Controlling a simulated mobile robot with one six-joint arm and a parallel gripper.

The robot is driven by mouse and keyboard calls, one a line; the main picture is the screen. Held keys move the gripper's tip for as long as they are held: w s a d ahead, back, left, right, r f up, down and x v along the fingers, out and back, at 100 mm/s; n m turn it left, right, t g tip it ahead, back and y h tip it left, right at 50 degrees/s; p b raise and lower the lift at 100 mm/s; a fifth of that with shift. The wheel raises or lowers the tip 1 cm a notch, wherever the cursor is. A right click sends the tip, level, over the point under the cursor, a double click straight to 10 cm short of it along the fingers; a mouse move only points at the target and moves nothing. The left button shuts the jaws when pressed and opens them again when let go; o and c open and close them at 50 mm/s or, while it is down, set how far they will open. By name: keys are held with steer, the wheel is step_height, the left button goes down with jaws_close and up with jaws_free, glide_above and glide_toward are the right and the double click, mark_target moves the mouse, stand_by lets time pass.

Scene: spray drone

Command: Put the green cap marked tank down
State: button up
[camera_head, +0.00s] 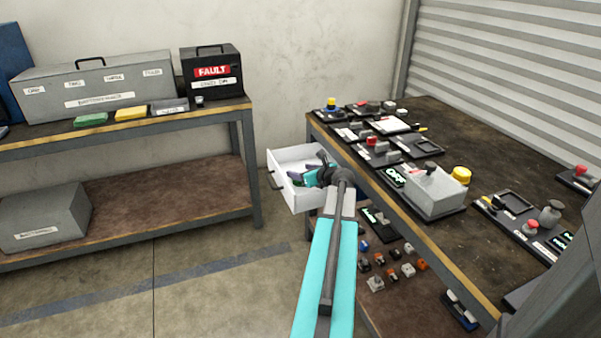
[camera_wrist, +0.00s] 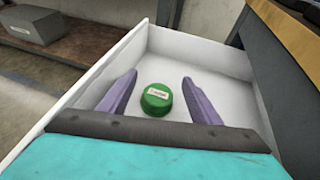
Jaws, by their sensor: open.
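The green cap (camera_wrist: 157,98) lies on the floor of an open white drawer, with a small pale label on its top that is too small to read. It shows in the wrist view between the two purple fingers of my gripper (camera_wrist: 160,92). The fingers are open, with a gap on both sides of the cap. In the head view my gripper (camera_head: 302,175) is inside the white drawer (camera_head: 290,200), and my arm hides part of it. I cannot make out the cap in the head view.
The drawer walls (camera_wrist: 202,50) stand close around my gripper. The drawer juts out from the right workbench (camera_head: 450,262), whose top carries several devices, including a grey box (camera_head: 436,190). A left bench (camera_head: 150,122) holds cases. The floor between them is clear.

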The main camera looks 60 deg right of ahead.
steer(key=shift+r+p+v, duration=0.1)
steer(key=shift+p+v, duration=0.2)
steer(key=shift+v, duration=1.65)
steer(key=shift+r+p+v, duration=0.15)
steer(key=shift+p+v, duration=0.15)
steer(key=shift+v, duration=1.65)
steer(key=shift+w, duration=0.1)
